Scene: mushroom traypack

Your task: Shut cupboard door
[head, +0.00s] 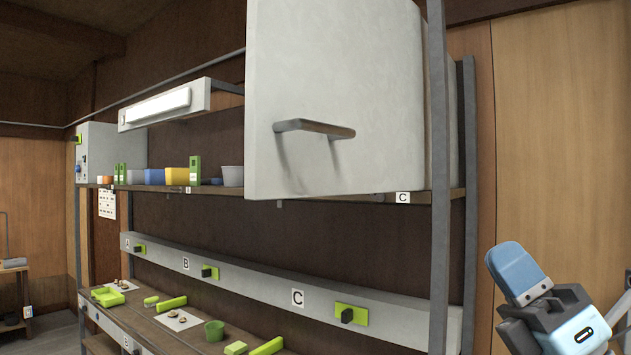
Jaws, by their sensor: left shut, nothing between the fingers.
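The pale grey cupboard door (385,85) fills the upper middle of the head view, its top cut off by the frame. Its dark metal handle (315,127) is a horizontal bar on the lower left of the panel. The left edge of the door shows and it seems to stand out from the cupboard (441,110), partly seen behind a post; the gap's width cannot be told. My left gripper (516,270) is at the lower right, blue-tipped, shut and empty, pointing up and left. It is below and right of the door, apart from it. My right gripper is out of view.
A grey upright post (438,230) stands between my gripper and the door. A shelf (340,198) under the cupboard carries small boxes and tubs at left. A lower rail (240,275) has green-backed knobs.

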